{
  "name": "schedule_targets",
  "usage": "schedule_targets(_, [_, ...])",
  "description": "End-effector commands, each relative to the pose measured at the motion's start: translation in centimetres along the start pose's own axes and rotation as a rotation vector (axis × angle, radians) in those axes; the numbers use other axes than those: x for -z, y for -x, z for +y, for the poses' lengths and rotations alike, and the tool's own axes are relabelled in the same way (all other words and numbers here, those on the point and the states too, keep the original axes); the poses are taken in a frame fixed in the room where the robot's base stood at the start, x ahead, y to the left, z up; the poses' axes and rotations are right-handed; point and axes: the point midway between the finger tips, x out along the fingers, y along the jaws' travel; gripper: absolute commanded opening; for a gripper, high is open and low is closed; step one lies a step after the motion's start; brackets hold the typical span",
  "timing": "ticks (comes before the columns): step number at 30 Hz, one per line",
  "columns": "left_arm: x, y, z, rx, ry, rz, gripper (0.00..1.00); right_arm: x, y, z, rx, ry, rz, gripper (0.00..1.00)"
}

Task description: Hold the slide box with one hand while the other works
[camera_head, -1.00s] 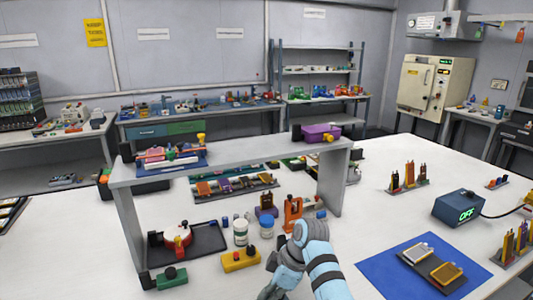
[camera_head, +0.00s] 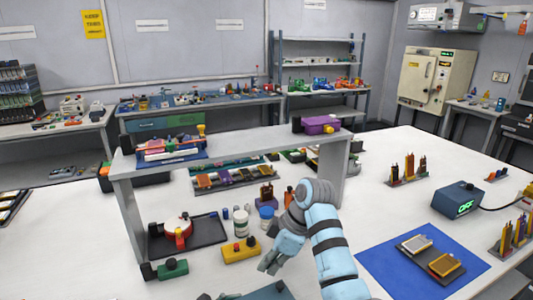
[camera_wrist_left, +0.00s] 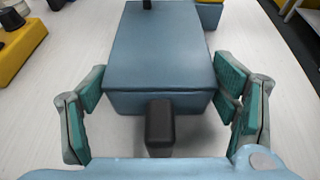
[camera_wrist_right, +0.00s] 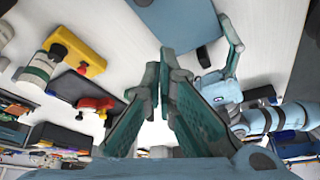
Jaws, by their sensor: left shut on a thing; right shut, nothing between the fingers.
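The slide box (camera_wrist_left: 160,50) is a blue-grey box with a dark block on its near face. It lies on the white table between the fingers of my left gripper (camera_wrist_left: 162,82), which is shut on its two sides. Part of the box (camera_head: 266,291) shows at the bottom edge of the head view, the rest cut off. It also shows at the top of the right wrist view (camera_wrist_right: 178,27). My right gripper (camera_head: 270,262) is shut and empty above the table, beyond the box. Its fingers (camera_wrist_right: 159,72) also show in the right wrist view.
A yellow block (camera_head: 241,251), a white jar (camera_head: 241,222) and a black tray with a red-and-white device (camera_head: 177,232) stand near my right gripper. A grey shelf (camera_head: 245,147) bridges above them. A blue mat (camera_head: 385,268) lies to the right.

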Motion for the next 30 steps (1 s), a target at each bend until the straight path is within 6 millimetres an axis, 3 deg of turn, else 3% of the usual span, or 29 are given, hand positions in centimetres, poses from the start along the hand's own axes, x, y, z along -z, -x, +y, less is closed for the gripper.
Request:
schedule_targets(5, [0.0,0.0,0.0,0.000,0.000,0.000,0.43,-0.5,-0.7,0.0,0.003,-0.002,0.000,0.00])
schedule_targets(18, [0.0,0.0,0.0,0.000,0.000,0.000,0.43,-3.3,-7.4,0.0,0.004,-0.001,0.000,0.00])
schedule_targets(30, [0.0,0.0,0.0,0.000,0.000,0.000,0.43,-3.5,-8.0,0.0,0.002,-0.001,0.000,0.00])
